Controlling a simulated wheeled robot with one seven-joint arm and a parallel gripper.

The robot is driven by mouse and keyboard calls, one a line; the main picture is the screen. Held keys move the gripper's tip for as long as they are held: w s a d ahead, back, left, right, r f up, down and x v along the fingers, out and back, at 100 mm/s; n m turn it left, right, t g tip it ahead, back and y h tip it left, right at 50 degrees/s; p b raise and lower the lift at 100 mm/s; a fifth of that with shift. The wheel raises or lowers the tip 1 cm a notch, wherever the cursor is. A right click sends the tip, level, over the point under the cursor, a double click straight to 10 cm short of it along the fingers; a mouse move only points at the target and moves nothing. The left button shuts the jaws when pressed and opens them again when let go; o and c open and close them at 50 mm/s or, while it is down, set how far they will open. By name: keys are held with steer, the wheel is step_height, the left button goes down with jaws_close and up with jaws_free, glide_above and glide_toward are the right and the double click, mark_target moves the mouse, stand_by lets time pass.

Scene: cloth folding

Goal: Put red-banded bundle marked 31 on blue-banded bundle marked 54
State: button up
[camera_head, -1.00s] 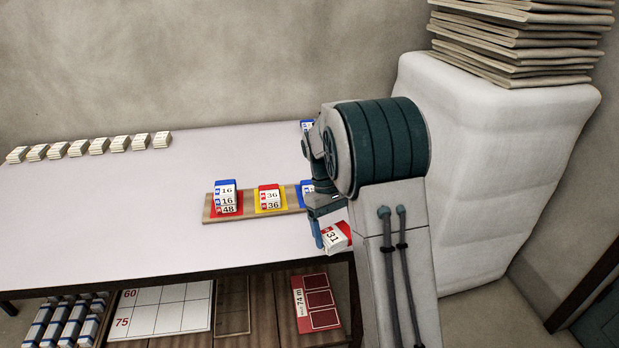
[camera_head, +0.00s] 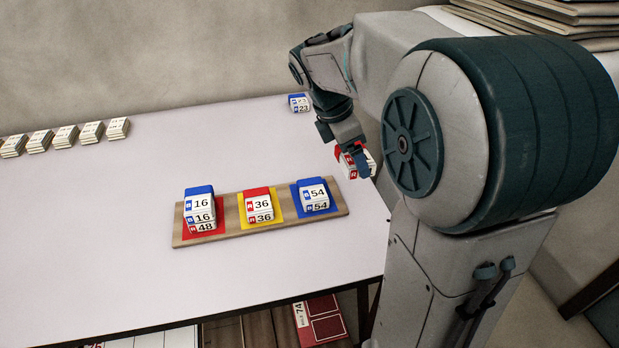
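My gripper (camera_head: 352,155) is shut on a red-banded white bundle (camera_head: 363,165), held above the table at the right, behind and to the right of the wooden board. Its number is not readable now; it showed 31 in the earlier view. The blue-banded bundle marked 54 (camera_head: 315,195) sits on the blue square at the right end of the board (camera_head: 233,232). The held bundle is apart from it. A second 54 label shows below the upper one.
A bundle marked 36 (camera_head: 259,205) is on the yellow square, and bundles marked 16 and 48 (camera_head: 200,207) are stacked on the red square. A blue-banded bundle marked 23 (camera_head: 299,103) lies at the back. Several pale bundles (camera_head: 66,137) line the back left.

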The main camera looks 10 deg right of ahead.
steer(key=w+a+f, duration=0.1)
steer(key=a, duration=0.1)
steer(key=w+a+f+b, duration=0.1)
steer(key=w+a+f, duration=0.1)
steer(key=a, duration=0.1)
steer(key=w+a+f, duration=0.1)
steer(key=a+f, duration=0.1)
steer(key=shift+w+a+f, duration=0.2)
steer(key=shift+w+a, duration=0.1)
steer(key=shift+w, duration=0.1)
steer(key=shift+f+b, duration=0.95)
steer(key=shift+f, duration=1.05)
